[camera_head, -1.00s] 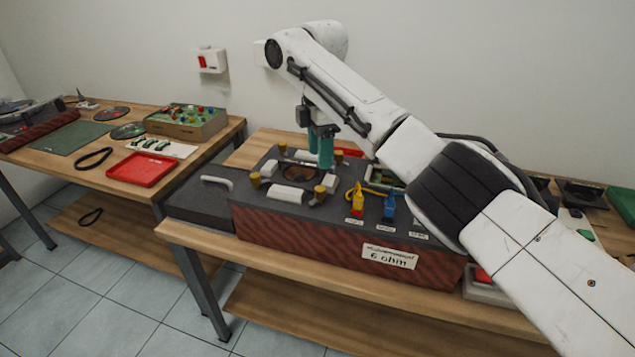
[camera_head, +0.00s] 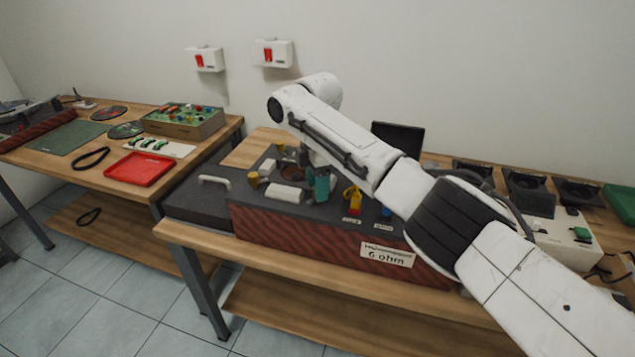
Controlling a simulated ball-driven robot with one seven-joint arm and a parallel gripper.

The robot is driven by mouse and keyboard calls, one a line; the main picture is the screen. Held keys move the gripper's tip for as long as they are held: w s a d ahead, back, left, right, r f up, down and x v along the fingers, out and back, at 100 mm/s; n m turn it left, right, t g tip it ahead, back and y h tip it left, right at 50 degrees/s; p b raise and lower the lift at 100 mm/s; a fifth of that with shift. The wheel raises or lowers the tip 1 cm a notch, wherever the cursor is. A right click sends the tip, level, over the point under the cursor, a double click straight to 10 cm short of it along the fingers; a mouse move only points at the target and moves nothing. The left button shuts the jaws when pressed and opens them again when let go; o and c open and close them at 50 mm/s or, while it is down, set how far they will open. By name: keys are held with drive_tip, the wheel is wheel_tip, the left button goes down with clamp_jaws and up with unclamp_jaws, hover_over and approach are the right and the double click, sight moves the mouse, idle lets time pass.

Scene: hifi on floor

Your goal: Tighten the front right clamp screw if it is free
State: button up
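The clamp fixture stands on the dark top of a test unit (camera_head: 240,219) labelled "6 ohm". It has several yellow-topped clamp screws around a round opening; the left screw (camera_head: 253,178) and the back left screw (camera_head: 280,149) show. My gripper (camera_head: 318,189), with teal fingers, is low at the fixture's front right corner. It covers the spot of the front right clamp screw, which I cannot see. Whether the fingers touch or hold that screw cannot be told. A pale clamp block (camera_head: 285,194) lies just left of the fingers.
A dark screen (camera_head: 398,138) stands behind. The left table holds a red tray (camera_head: 141,169) and a circuit box (camera_head: 185,121).

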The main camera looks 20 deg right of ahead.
clamp_jaws()
